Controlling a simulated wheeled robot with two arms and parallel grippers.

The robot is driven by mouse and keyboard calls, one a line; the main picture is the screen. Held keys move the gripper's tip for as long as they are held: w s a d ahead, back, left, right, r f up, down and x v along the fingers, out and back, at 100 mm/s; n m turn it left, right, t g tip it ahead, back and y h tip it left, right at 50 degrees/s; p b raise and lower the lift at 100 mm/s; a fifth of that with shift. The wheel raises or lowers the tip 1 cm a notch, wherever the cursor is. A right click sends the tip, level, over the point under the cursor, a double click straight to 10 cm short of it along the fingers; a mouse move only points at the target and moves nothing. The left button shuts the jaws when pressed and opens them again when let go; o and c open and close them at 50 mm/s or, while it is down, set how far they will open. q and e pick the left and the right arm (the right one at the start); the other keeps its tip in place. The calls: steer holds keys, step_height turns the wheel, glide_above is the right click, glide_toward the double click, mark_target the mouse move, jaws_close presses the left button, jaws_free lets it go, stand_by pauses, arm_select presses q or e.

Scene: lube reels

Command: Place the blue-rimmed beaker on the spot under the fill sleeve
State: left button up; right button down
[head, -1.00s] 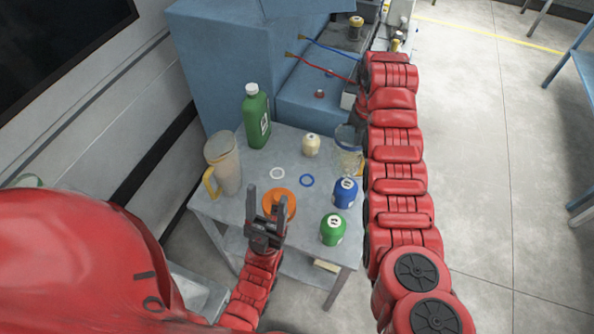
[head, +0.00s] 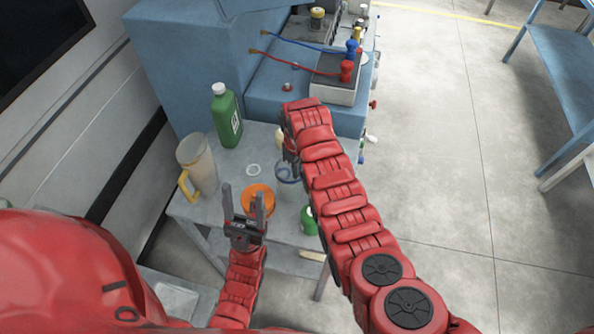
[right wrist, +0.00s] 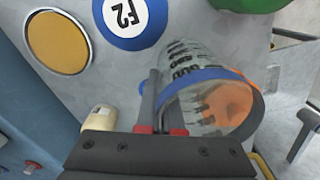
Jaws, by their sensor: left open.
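The clear blue-rimmed beaker (head: 290,174) is at the right gripper, above or on the table; whether it touches the table is unclear. In the right wrist view the beaker (right wrist: 207,90) looks tilted, its blue rim toward the camera. My right gripper (right wrist: 163,95) has its two narrow fingers close together at the beaker wall, seemingly one on each side of it. In the head view the right arm partly hides gripper and beaker. I cannot make out the fill sleeve.
A green container (head: 309,219) is at the front right. The wrist view shows a blue container (right wrist: 132,14) and yellow disc (right wrist: 58,41).

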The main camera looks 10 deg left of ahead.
steer(key=shift+f, duration=0.6)
steer(key=shift+f, duration=0.1)
steer(key=c, duration=1.5)
jaws_free()
steer(key=shift+f, duration=0.1)
steer(key=o, duration=0.4)
